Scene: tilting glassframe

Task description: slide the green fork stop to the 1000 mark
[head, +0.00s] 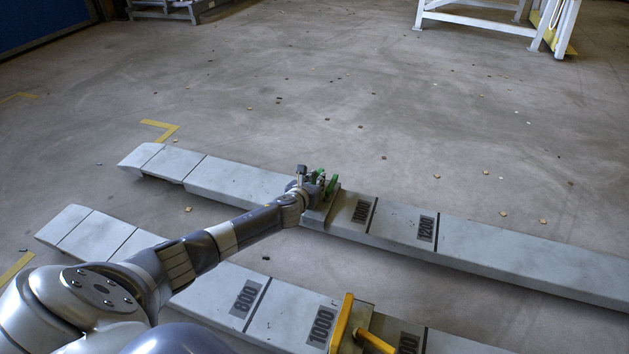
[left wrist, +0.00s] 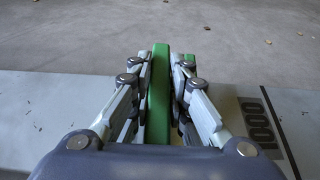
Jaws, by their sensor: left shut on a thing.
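The green fork stop (head: 332,187) sits on the far grey fork (head: 240,180), just left of that fork's 1000 label (head: 361,210). The dark mark line (head: 372,215) lies right of the label. My left gripper (head: 318,180) is shut on the stop. In the left wrist view, its upright green handle (left wrist: 158,95) stands between the two fingers, with the 1000 label (left wrist: 257,118) to the right. The arm and fingers hide part of the stop. My right gripper is not in view.
A near parallel fork (head: 280,310) carries a yellow fork stop (head: 343,322) just right of its own 1000 label. My left arm crosses above this fork. Beyond the far fork the concrete floor is open, with small scattered bits. A white frame (head: 480,22) stands at the back right.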

